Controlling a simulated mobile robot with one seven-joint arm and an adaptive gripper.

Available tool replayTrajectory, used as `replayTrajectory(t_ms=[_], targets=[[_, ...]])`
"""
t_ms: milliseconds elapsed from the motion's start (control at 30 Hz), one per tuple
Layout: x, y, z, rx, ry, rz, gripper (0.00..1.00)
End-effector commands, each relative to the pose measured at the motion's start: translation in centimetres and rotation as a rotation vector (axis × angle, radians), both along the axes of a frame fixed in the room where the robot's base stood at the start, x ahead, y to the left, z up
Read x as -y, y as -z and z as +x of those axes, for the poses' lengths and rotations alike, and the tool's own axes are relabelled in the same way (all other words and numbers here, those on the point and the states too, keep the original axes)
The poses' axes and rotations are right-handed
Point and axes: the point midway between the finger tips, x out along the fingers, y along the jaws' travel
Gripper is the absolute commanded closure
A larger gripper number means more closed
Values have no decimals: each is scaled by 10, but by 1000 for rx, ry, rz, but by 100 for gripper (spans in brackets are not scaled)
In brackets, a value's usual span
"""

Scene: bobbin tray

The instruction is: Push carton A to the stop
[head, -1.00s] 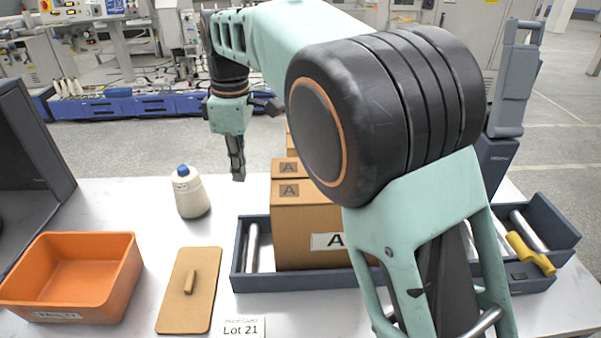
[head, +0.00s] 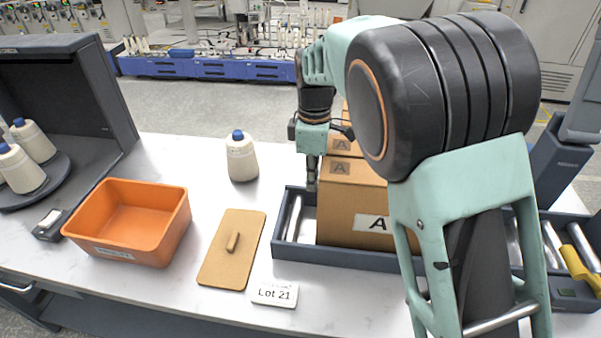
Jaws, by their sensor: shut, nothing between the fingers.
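Carton A (head: 352,214) is a brown box with a white label marked A, standing upright in the left part of the grey roller tray (head: 335,257). A dark A mark shows on its top. My gripper (head: 311,184) is shut and empty, pointing down at the carton's upper left side, over the tray's left end. I cannot tell whether the fingertips touch the carton. My arm hides the carton's right side and the middle of the tray. A yellow part (head: 580,262) sits at the tray's right end; I cannot tell whether it is the stop.
More cartons (head: 341,146) stand behind carton A. To the left are a white bobbin (head: 241,158) with a blue top, a wooden board (head: 222,268) with a handle, an orange bin (head: 160,245) and a Lot 21 card (head: 275,293). Bare table lies around the bobbin.

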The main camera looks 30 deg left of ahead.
Motion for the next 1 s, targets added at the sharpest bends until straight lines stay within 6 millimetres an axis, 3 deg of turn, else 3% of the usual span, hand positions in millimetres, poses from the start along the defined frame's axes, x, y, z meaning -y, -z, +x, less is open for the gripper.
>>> replayTrajectory(t_ms=[533,1000], targets=[[12,1,4,-1,2,1,100],[100,1,32,0,6,1,100]])
